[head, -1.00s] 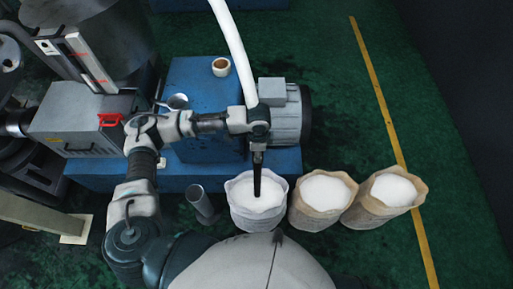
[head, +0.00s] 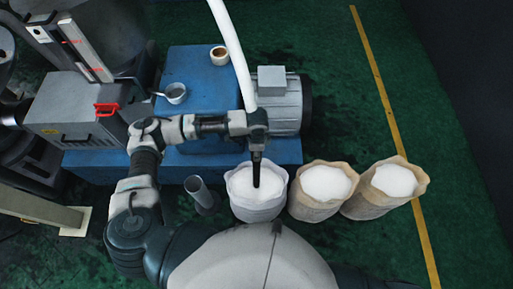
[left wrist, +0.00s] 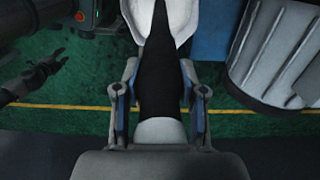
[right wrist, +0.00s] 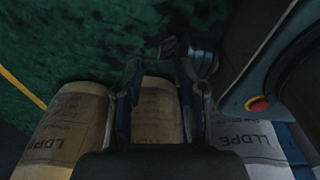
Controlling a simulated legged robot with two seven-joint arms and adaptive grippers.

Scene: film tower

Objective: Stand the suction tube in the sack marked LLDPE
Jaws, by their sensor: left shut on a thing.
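The suction tube is a black nozzle (head: 256,170) on a white hose (head: 228,45) that rises to the top edge. My left gripper (head: 257,148) is shut on it above the white sack (head: 258,210), leftmost of three. The tube points down, and its lower end shows against the white granules inside the rim; I cannot tell how deep it sits. In the left wrist view the black tube (left wrist: 160,80) runs between the fingers (left wrist: 159,95). In the right wrist view this white sack (right wrist: 255,140) reads LLDPE. My right gripper (right wrist: 158,80) is open and empty.
Two brown sacks of white granules stand to the right, a middle one (head: 315,208) and a right one (head: 372,208). Behind are a blue base (head: 110,172) and grey motor (head: 285,110). Green floor is clear at right.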

